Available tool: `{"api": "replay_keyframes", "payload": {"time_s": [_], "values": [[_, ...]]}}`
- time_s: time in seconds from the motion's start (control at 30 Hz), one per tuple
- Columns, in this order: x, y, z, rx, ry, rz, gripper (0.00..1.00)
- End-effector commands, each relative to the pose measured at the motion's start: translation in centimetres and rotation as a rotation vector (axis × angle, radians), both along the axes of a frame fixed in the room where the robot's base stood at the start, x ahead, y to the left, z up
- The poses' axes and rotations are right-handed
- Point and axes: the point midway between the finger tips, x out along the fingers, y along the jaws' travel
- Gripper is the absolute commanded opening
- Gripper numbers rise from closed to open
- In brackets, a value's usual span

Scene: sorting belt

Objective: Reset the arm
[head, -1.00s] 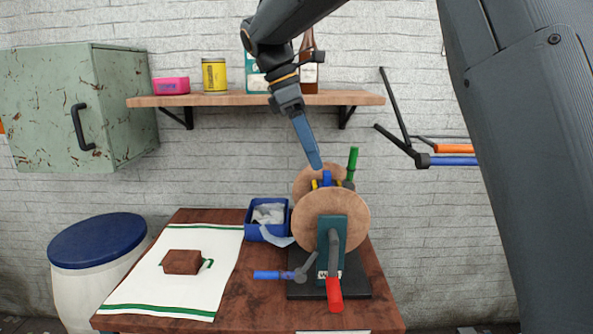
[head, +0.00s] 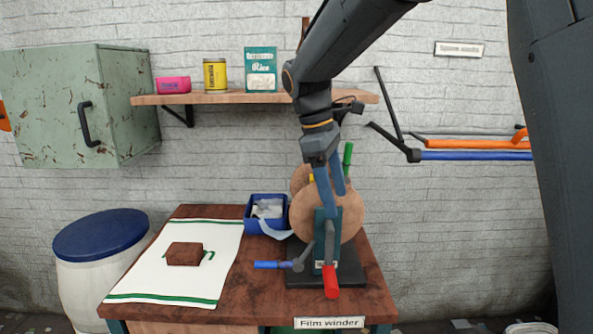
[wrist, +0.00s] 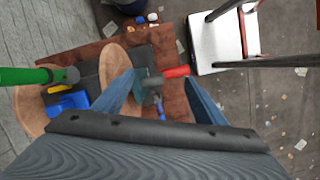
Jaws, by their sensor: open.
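My gripper (head: 332,199) is open and empty, pointing down in front of the film winder's round wooden discs (head: 352,217) in the head view. Its two blue fingers partly hide the discs and the teal upright. In the wrist view my gripper (wrist: 163,100) shows its fingers spread apart, with the winder's red-handled crank (wrist: 176,72) between them in the picture. I cannot tell whether the fingers touch the winder. The red handle (head: 330,281) hangs down at the front, and a blue-handled lever (head: 272,265) lies to its left.
The bench (head: 190,315) holds a white cloth (head: 140,285) with a brown block (head: 185,254), and a blue bin (head: 251,224). A shelf (head: 225,98) and a green cabinet (head: 60,110) are on the wall. Orange and blue bars (head: 475,155) stick out at the right.

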Motion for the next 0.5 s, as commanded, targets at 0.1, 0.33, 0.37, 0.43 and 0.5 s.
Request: {"api": "replay_keyframes", "payload": {"time_s": [0.1, 0.33, 0.37, 0.43, 0.5], "values": [[-2.4, -2.6, -3.6, 0.048, -0.031, -0.168, 0.65], [-10.3, -7.7, -12.1, 0.167, -0.126, -0.659, 0.65], [-11.5, -8.2, -13.0, 0.178, -0.136, -0.724, 0.65], [-14.0, -9.2, -14.9, 0.203, -0.162, -0.864, 0.65], [-16.2, -10.0, -16.4, 0.222, -0.184, -0.984, 0.65]]}}
